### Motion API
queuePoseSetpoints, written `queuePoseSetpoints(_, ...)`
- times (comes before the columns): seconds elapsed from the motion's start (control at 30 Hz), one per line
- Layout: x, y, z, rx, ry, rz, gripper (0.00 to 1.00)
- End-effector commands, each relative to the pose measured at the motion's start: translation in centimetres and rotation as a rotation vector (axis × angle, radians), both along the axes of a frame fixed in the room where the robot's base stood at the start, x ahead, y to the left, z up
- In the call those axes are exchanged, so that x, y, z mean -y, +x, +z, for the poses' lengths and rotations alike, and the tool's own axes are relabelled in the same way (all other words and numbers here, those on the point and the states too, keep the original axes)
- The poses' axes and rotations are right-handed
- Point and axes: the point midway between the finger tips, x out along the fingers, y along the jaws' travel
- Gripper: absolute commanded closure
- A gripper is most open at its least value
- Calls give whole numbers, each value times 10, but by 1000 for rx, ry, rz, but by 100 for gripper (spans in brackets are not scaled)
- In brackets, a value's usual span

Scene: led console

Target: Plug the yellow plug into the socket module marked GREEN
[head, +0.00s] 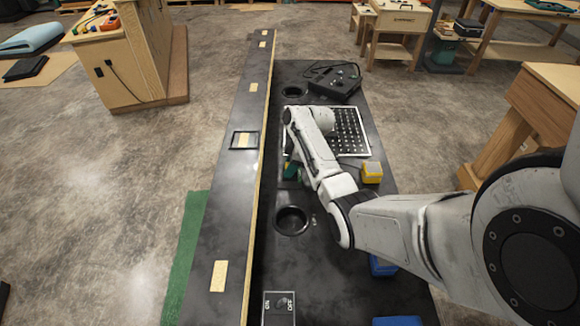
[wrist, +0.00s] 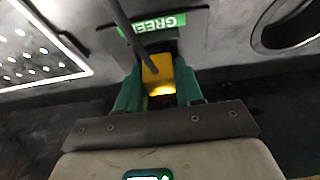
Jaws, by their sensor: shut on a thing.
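My gripper (wrist: 160,95) is shut on the yellow plug (wrist: 158,72) in the wrist view, with a green finger on each side of it. A dark cable runs up from the plug. The plug's far end meets a dark socket module (wrist: 158,47) below a green label reading GREEN (wrist: 160,23). I cannot tell how deep the plug sits in it. In the head view my gripper (head: 291,170) is low over the black console, left of the perforated panel. My arm hides the plug and most of the module there.
The black console carries a white-framed perforated panel (head: 352,130), round recesses (head: 291,220), an ON/OFF switch (head: 280,305) and a black box (head: 334,82). A raised dark ledge (head: 225,205) borders the left.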

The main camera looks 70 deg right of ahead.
Motion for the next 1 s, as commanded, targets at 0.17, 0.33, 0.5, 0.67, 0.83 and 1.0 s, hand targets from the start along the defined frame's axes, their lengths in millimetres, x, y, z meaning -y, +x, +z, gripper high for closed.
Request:
queuePoseSetpoints(0.17,-2,-1,-6,-4,3,0,94)
queuePoseSetpoints(0.33,-3,-2,-8,-4,5,-1,63)
queuePoseSetpoints(0.5,-3,-2,-9,-6,6,-1,47)
queuePoseSetpoints(0.67,-4,-3,-10,-7,7,-1,51)
queuePoseSetpoints(0.83,-4,-3,-7,-8,8,-1,51)
queuePoseSetpoints(1.0,-4,-3,2,-7,8,0,49)
